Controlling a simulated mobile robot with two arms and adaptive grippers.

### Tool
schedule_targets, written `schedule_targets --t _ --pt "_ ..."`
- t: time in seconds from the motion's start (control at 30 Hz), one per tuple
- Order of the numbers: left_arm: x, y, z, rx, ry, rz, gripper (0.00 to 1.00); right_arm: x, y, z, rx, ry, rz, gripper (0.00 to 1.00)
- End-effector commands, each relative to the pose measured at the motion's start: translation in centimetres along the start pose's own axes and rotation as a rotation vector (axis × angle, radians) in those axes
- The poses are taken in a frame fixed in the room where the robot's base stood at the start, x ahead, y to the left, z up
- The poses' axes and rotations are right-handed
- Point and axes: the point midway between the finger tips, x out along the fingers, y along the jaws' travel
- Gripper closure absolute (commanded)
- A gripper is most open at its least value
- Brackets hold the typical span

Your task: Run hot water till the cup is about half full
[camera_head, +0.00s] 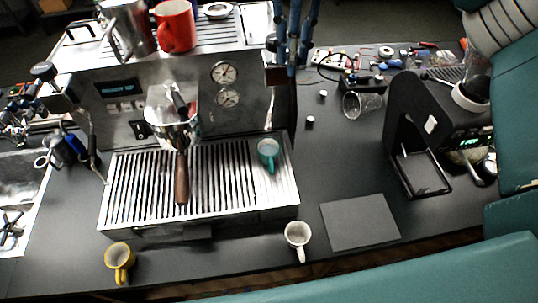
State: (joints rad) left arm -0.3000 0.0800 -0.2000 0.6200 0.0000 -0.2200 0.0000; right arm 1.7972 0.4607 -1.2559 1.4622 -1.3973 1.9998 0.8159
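A teal cup (264,153) stands upright on the right part of the slatted drip tray (222,215) of the espresso machine (190,75). A thin pale spout (270,112) hangs just above the cup. I cannot make out the water level inside the cup. My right gripper (291,66), with blue fingers, reaches down from the top edge beside the machine's upper right corner. Its fingers are close together, and the part they are near is hidden. Whether they grip anything is unclear. My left gripper is not in view.
A portafilter handle (182,180) sticks out over the tray. A yellow cup (119,258) and a white cup (297,236) stand in front. A red mug (176,25) is on top. A black grinder (425,125), a grey mat (360,222) and a glass (360,104) are at right.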

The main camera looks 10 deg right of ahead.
Motion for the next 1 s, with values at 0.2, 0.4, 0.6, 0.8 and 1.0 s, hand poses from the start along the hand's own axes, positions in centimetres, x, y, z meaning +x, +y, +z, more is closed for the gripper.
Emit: schedule_targets --t 0.2,0.4,0.6,0.8,1.0 --pt "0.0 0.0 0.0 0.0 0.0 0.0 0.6 0.0 1.0 0.0 0.15 0.001 -0.001 0.8" --pt "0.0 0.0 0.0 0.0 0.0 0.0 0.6 0.0 1.9 0.2 0.297 0.001 -0.001 0.8" --pt "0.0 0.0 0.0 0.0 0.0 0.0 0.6 0.0 2.8 0.5 0.434 0.0 0.0 0.8" --pt "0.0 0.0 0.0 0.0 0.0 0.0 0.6 0.0 2.9 0.5 0.436 0.0 0.002 0.7" --pt "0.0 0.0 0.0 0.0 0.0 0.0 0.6 0.0 2.8 0.5 0.435 0.0 0.001 0.61"
